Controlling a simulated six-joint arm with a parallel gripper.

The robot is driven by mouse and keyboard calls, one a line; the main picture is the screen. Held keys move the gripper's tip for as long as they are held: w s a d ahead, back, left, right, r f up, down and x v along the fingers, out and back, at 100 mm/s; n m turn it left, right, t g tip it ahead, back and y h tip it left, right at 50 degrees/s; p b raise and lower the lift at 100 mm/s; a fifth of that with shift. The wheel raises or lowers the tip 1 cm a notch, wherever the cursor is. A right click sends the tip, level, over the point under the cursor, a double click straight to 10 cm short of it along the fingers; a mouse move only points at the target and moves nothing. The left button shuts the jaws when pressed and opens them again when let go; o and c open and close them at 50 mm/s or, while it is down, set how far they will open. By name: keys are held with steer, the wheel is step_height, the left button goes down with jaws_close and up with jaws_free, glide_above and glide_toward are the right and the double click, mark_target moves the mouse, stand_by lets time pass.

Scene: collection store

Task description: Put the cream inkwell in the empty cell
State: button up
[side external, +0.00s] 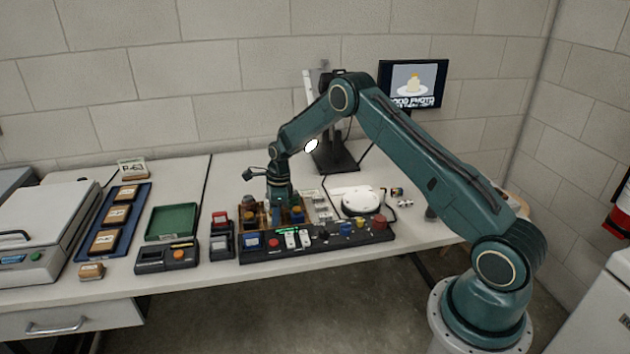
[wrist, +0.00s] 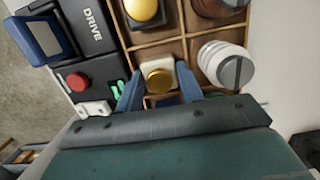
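A cream, square inkwell with a gold lid (wrist: 158,77) sits between my gripper's blue fingers (wrist: 159,88) in the wrist view. It appears upright in a cell of the wooden tray (wrist: 156,46). The fingers flank it closely on two sides; I cannot tell whether they press on it. In the side external view my gripper (side external: 279,205) points down over the tray, and the inkwell cannot be made out there. No clearly empty cell shows; the near cells are hidden behind my gripper.
Other cells hold a yellow-lidded piece (wrist: 143,10) and a ribbed white jar with a grey lid (wrist: 233,68). A black control panel (side external: 325,242) with buttons runs along the tray's front. A round white device (side external: 360,201) stands right; a green open box (side external: 172,221) stands left.

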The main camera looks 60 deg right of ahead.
steer(key=shift+o, duration=0.4)
steer(key=shift+r, duration=0.15)
step_height(320, 180, up, 12)
steer(key=s+d, duration=0.1)
steer(key=shift+s+d, duration=0.15)
stand_by(0.8)
